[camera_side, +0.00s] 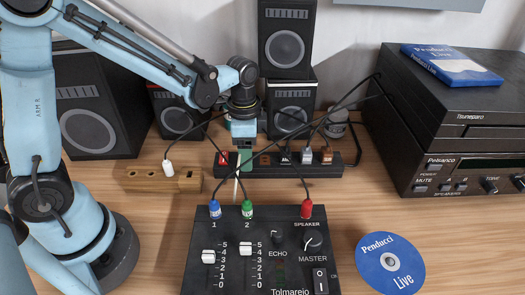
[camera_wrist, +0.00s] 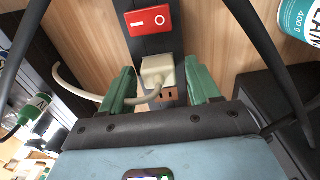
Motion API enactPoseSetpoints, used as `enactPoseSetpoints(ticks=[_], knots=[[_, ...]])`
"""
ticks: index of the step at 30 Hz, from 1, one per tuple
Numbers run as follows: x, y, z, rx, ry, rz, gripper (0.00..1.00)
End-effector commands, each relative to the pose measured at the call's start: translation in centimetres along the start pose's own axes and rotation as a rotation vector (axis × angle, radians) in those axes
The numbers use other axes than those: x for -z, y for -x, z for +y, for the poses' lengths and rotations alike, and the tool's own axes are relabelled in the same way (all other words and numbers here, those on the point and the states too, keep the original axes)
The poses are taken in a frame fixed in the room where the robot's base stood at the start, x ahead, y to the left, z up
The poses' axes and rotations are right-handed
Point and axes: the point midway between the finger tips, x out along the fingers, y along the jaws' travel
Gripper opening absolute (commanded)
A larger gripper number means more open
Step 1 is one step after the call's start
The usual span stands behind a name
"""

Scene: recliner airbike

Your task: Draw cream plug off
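The cream plug (camera_wrist: 158,72) sits on the black power strip (camera_side: 346,162), close to its red switch (camera_wrist: 148,20). A pale cable curves away from the plug to the left in the wrist view. In the side view the plug is mostly hidden behind my gripper, and a thin pale cable (camera_side: 238,185) shows below it. My gripper (camera_wrist: 162,82) is open, with one green finger on each side of the plug. Gaps show between the fingers and the plug. In the side view my gripper (camera_side: 245,158) points down at the strip's left part.
Several other plugs (camera_side: 307,156) with dark cables stand to the right on the strip. The mixer box (camera_side: 263,270) is in front, with cables rising from it. A wooden block (camera_side: 140,178) lies left, speakers (camera_side: 287,45) stand behind, and a black stereo (camera_side: 455,110) is at right.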

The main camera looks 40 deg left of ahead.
Motion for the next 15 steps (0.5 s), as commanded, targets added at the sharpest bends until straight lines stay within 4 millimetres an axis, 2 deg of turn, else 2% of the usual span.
enactPoseSetpoints(ticks=[1,5,6,15], knots=[[0.00,0.01,-0.01,0.000,0.000,0.000,0.51],[0.00,0.03,-0.02,0.001,0.000,0.000,0.31],[0.00,0.03,-0.02,0.001,0.000,0.000,0.66],[-0.01,0.13,-0.01,0.001,0.000,0.000,0.66]])
